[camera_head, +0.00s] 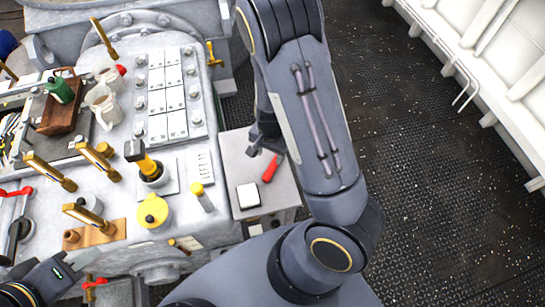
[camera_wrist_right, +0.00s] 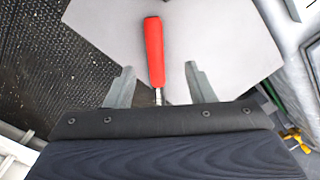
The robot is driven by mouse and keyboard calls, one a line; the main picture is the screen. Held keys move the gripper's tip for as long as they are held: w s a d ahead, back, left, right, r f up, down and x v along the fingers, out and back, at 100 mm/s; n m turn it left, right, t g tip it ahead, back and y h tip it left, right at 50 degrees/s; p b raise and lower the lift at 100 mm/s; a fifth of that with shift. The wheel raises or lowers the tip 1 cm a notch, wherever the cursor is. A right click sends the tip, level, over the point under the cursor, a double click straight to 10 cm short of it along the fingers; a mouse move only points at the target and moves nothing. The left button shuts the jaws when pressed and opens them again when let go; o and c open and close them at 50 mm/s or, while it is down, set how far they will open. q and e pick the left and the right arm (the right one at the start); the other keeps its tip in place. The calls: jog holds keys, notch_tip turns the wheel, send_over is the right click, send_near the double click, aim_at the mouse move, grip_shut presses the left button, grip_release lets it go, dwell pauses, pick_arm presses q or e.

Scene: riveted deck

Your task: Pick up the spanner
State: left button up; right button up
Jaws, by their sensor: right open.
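A tool with a red handle (camera_head: 270,167) lies on a grey side table; its metal end is mostly hidden, so I cannot tell whether it is the spanner. In the right wrist view the red handle (camera_wrist_right: 154,50) stretches away from my gripper, with a short bit of metal shaft at its near end. My right gripper (camera_wrist_right: 158,66) is open, one finger on each side of the handle, with gaps on both sides. In the head view my right gripper (camera_head: 265,148) is at the tool's far end. My left gripper (camera_head: 72,268) is at the lower left; its jaws are unclear.
The grey side table (camera_head: 238,160) also holds a white square block (camera_head: 248,195). To its left is a machine bench with brass levers, a yellow pot (camera_head: 152,211) and a brown tool caddy (camera_head: 60,110). Dark riveted floor (camera_head: 420,180) lies to the right.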

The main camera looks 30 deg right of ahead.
aim_at(271, 167)
jog(key=shift+d+f, duration=0.2)
jog(key=shift+f, duration=0.4)
jog(key=f, duration=0.7)
jog(key=shift+s+f, duration=0.15)
jog(key=shift+s, duration=0.05)
grip_shut()
